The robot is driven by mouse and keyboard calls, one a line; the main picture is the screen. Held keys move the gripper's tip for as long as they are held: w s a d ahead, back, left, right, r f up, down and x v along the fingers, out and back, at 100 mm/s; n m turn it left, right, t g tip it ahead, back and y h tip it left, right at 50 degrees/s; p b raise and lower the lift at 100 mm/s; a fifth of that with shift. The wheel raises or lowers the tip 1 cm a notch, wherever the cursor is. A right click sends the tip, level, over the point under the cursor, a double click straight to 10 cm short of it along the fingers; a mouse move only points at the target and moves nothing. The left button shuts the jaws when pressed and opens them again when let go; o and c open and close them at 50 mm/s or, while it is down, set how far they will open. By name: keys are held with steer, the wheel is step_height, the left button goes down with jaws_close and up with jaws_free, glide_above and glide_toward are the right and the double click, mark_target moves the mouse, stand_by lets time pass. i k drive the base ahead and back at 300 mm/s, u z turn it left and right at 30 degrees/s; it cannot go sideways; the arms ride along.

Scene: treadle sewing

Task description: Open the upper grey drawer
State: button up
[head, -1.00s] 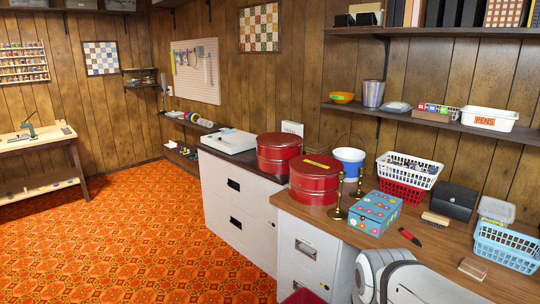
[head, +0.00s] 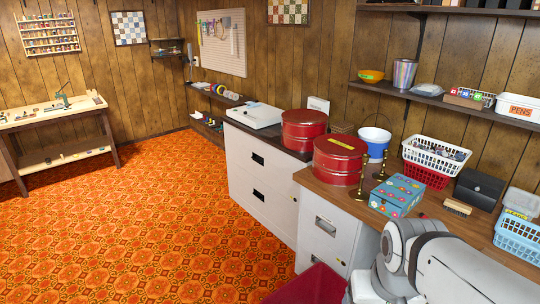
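A pale grey cabinet (head: 236,188) under a dark top has an upper drawer (head: 275,172) and a lower drawer, each with a black handle. Both look shut. Nearer, a grey cabinet stands under the wooden counter; its upper drawer (head: 318,244) has a metal handle (head: 325,227) and also looks shut. The pictures do not settle which one is the task's drawer. My arm shows at the lower right, in front of the counter. My gripper is out of view.
The wooden counter (head: 480,228) carries red tins, brass candlesticks, a flowered box (head: 396,195) and baskets. The orange patterned floor (head: 150,220) is clear left of the cabinets. A workbench (head: 50,120) stands far left.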

mark_target(274, 169)
steer(key=k, duration=0.8)
steer(key=u, duration=3.75)
steer(key=i, duration=0.1)
steer(key=z, duration=2.75)
steer(key=i, duration=1.6)
steer(key=u, duration=0.55)
steer(key=i, duration=1.55)
steer(key=z, duration=0.55)
steer(key=i, duration=1.3)
steer(key=z, duration=1.4)
steer(key=i, duration=0.8)
steer(key=z, duration=0.45)
steer(key=k, duration=0.9)
steer(key=z, duration=0.05)
